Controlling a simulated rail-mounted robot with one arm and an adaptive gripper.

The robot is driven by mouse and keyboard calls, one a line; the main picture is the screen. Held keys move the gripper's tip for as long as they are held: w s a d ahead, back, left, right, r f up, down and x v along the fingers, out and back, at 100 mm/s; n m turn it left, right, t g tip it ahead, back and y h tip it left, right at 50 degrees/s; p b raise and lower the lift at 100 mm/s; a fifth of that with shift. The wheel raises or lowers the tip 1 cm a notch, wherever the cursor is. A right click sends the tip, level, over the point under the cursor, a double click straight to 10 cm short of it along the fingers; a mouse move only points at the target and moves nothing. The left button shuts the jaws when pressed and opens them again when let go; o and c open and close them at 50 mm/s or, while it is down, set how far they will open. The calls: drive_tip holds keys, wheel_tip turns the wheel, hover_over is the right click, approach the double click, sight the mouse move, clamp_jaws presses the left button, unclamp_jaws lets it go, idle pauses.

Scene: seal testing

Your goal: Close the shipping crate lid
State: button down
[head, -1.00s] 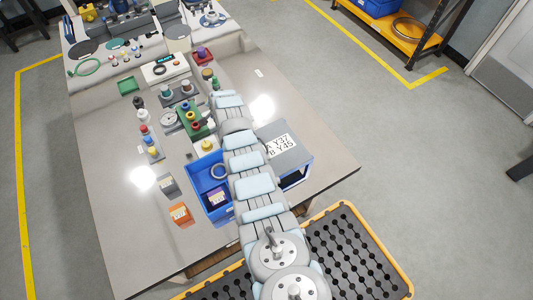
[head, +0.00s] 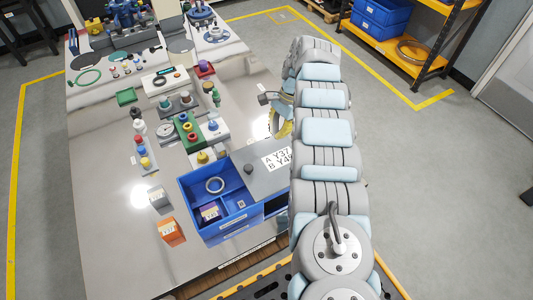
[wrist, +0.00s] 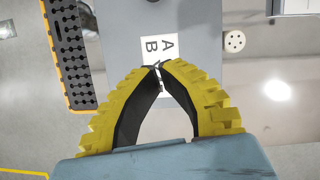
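The blue shipping crate (head: 188,205) stands open on the bench in the head view, its compartments showing. A ring and a small purple-and-orange box are inside. The flat grey lid (head: 262,182), with a dark knob and a white label reading A Y37 / B Y45, lies right of the open part. My arm hides its right end. It also shows in the wrist view (wrist: 193,20). My gripper (head: 281,125) is at the lid's far side. In the wrist view its yellow fingers (wrist: 158,67) have their tips together over the label, with nothing visible between them. Contact with the lid is unclear.
A grey box (head: 158,197) and an orange box (head: 170,232) stand left of the crate. A green block with coloured-capped parts (head: 186,130) and several small fittings stand behind it. A black-and-orange mat (wrist: 70,50) lies on the floor beside the bench.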

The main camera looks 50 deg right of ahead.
drive_tip(key=p, duration=0.2)
approach(256, 170)
drive_tip(key=f, duration=0.1)
drive_tip(key=d+f, duration=0.1)
drive_tip(key=f, duration=0.1)
drive_tip(key=d+f, duration=0.1)
drive_tip(key=f, duration=0.1)
drive_tip(key=shift+s+f, duration=0.1)
drive_tip(key=shift+s, duration=0.15)
drive_tip(key=shift+w+a+r+p, duration=0.1)
drive_tip(key=shift+a+r+p, duration=0.25)
drive_tip(key=shift+p, duration=0.25)
drive_tip(key=shift+w+a+p, duration=0.15)
drive_tip(key=shift+a+p, duration=0.25)
drive_tip(key=shift+p, duration=0.45)
drive_tip(key=shift+w+a+f+p, duration=0.1)
drive_tip(key=shift+a+f+p, duration=0.05)
drive_tip(key=shift+a+p, duration=0.35)
drive_tip(key=shift+w+a+f+p, duration=0.15)
drive_tip(key=shift+a+p, duration=0.25)
drive_tip(key=shift+p, duration=0.2)
drive_tip(key=shift+s+a+f, duration=0.15)
drive_tip(key=shift+a, duration=0.05)
drive_tip(key=shift+a, duration=0.1)
